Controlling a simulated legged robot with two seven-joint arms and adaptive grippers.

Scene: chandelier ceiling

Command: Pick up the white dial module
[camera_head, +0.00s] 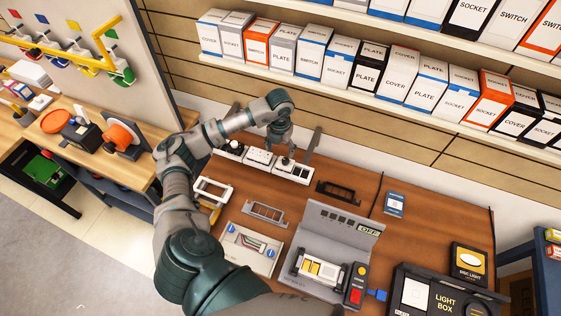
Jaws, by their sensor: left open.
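A row of small white modules stands at the back of the brown workbench (345,160). One white module with a dark round knob (232,149) is at the row's left end, partly behind my left arm. A plain white module (260,158) is in the middle. The white modules at the right end (300,174) have dark faces, partly covered by my gripper. My left gripper (284,153) is open and points down just above the right part of the row. I cannot tell whether its fingers touch a module, or which module is the dial one. My right gripper is out of view.
A white frame (213,192), a grey frame (265,212) and a black frame (338,193) lie on the bench. A grey test fixture (335,235) and a light box (440,295) stand nearer. A shelf of boxes (405,75) hangs behind the bench.

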